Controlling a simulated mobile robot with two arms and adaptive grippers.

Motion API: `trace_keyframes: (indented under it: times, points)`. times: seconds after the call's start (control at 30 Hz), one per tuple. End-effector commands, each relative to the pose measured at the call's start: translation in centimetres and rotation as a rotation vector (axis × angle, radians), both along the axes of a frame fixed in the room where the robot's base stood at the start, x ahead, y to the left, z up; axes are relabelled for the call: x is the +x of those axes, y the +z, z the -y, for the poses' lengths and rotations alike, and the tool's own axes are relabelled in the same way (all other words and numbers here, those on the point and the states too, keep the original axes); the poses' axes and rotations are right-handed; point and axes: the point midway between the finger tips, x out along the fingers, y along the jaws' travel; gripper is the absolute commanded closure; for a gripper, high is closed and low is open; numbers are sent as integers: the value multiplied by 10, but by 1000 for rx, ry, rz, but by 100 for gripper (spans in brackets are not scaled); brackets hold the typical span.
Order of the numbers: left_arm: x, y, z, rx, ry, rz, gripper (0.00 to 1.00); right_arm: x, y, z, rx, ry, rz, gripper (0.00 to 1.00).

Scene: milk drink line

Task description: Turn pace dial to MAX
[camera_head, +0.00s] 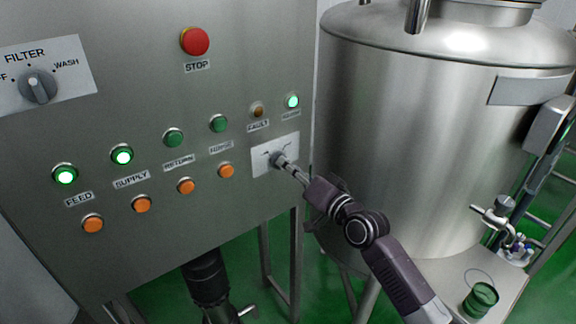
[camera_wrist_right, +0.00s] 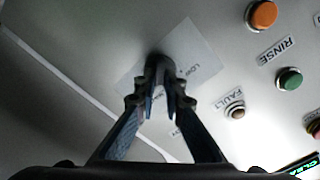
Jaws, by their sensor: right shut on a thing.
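The pace dial's light label plate (camera_head: 290,146) is at the lower right of the grey control panel, below the FAULT lamp. My right gripper (camera_head: 280,160) reaches it from the right and is shut on the dial's small knob. In the right wrist view the fingers (camera_wrist_right: 160,88) close around the dark knob (camera_wrist_right: 158,62) at the middle of the plate (camera_wrist_right: 196,45). "LOW" can be read on the plate; the other marks are too small or covered. The fingers hide most of the knob, so I cannot tell where its pointer is. My left gripper is not in view.
The red STOP button (camera_head: 195,41), the FILTER dial (camera_head: 38,87) and rows of green lamps and orange buttons (camera_head: 186,186) share the panel. A large steel tank (camera_head: 410,130) stands close to the right, beside my arm. A green cup-like item (camera_head: 481,298) is at lower right.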

Motion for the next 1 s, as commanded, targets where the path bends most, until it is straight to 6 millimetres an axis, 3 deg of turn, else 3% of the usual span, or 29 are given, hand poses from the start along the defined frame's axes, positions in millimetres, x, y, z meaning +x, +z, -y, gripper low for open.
trace_keyframes:
  times: [0.4, 0.43, 0.6, 1.0]
  points:
    - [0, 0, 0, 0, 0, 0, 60, 0, -1, 0, 10, 0, -9, 100]
    - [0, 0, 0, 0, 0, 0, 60, 0, -1, 0, 10, 0, -9, 90]
    - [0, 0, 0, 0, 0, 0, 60, 0, -1, 0, 8, 0, -8, 73]
    - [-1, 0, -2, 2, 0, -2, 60, -7, -1, 6, 7, -1, -6, 73]
